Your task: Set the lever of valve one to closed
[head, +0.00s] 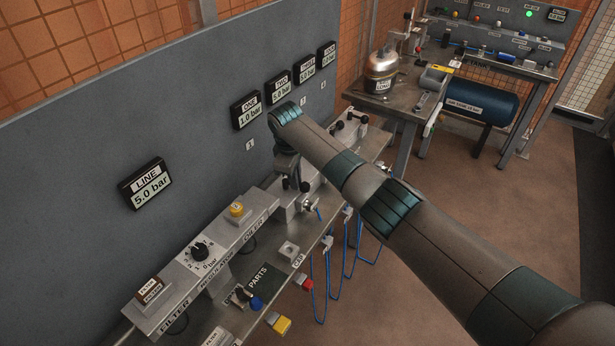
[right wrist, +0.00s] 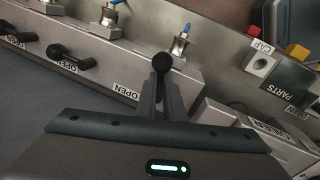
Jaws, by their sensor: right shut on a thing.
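My right gripper (head: 291,182) reaches down to the valve block on the bench, below the display marked ONE (head: 247,111), which reads 1.0 bar. In the right wrist view the fingers (right wrist: 162,88) are shut around a black lever. Its ball knob (right wrist: 162,62) sticks out at the fingertips, and its arm is mostly hidden between them. An OPEN label (right wrist: 125,92) is on the block beside this lever. The lever's knob also shows in the head view (head: 305,186). My left gripper is not in view.
Two more black levers (right wrist: 70,60) (right wrist: 17,37) with OPEN labels stand farther along the row. Blue hoses (head: 345,255) hang off the edge.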

